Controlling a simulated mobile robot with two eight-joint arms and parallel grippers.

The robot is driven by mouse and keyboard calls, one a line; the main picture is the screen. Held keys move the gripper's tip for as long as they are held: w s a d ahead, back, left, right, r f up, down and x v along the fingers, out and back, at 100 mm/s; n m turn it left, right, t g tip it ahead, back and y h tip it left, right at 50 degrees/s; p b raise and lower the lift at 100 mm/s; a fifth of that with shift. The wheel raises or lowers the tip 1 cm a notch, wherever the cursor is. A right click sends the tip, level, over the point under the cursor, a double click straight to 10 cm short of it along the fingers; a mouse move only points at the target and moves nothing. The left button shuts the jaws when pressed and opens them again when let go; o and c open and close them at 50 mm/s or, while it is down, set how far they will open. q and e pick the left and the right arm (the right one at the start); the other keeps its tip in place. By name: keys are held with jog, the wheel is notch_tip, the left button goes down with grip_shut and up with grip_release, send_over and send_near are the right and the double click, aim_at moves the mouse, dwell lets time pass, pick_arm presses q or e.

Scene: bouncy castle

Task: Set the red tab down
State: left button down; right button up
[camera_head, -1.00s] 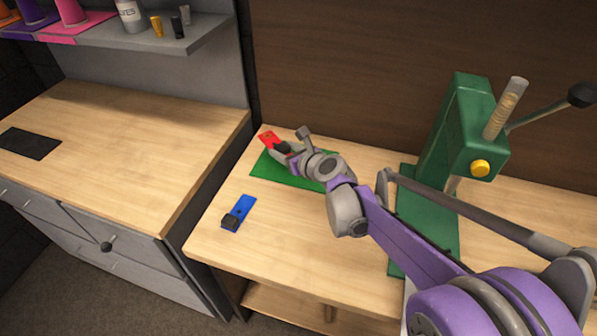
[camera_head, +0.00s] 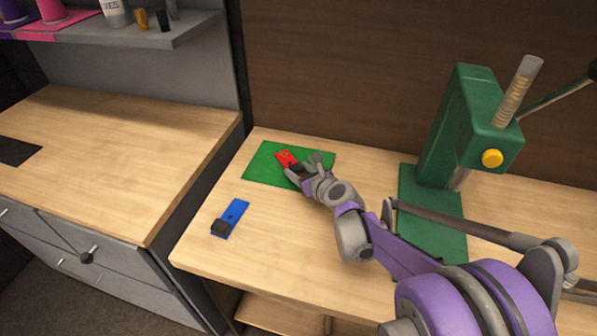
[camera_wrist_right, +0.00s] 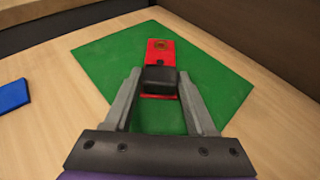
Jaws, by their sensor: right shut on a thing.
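The red tab (camera_head: 285,157) has a black block at its near end. It is over the green mat (camera_head: 262,165) on the wooden workbench. My right gripper (camera_head: 297,170) is shut on the tab's black end. In the right wrist view the red tab (camera_wrist_right: 160,52) points away from the gripper (camera_wrist_right: 160,82), with the black block between the fingertips. The green mat (camera_wrist_right: 110,60) lies below it. I cannot tell whether the tab touches the mat. My left gripper is not in view.
A blue tab (camera_head: 236,211) with a black end lies on the bench left of the mat. A green press (camera_head: 449,140) with a lever stands at the right. A second wooden counter (camera_head: 120,150) is at the left, across a gap. The bench front is clear.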

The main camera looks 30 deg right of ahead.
jog(key=shift+f, duration=0.15)
jog(key=o, duration=1.3)
jog(key=shift+o, duration=0.2)
jog(key=shift+s+r, duration=0.25)
jog(key=shift+r, duration=0.15)
jog(key=p+v, duration=0.2)
jog(key=v, duration=0.9)
jog(key=shift+s, duration=0.3)
